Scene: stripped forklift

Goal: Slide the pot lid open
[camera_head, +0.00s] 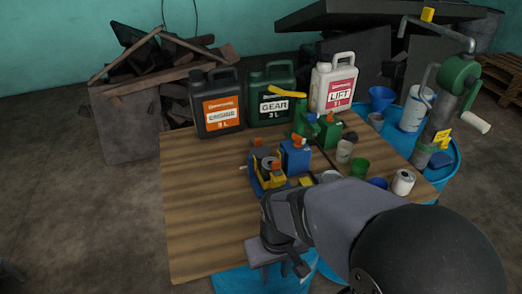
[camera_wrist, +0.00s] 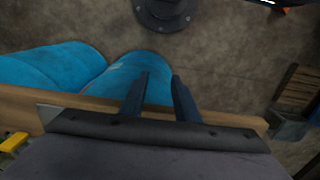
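No pot with a lid can be made out for certain. A small blue and yellow container (camera_head: 268,174) with a dark round top stands on the wooden table, left of centre; it may be the pot, but its lid state cannot be told. My gripper (camera_head: 283,270) is near the front edge of the table, nearer the camera than that container and apart from it. In the wrist view my gripper (camera_wrist: 160,76) shows two dark fingers spread apart with nothing between them. That view looks past the table edge to the floor.
An orange-labelled engine can (camera_head: 217,112), a dark green gear can (camera_head: 270,108) and a white lift can (camera_head: 333,88) line the table's back. Small bottles, cups and a white roll (camera_head: 403,182) crowd the right. The table's left side (camera_head: 205,200) is bare. Blue drums (camera_wrist: 140,72) stand below.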

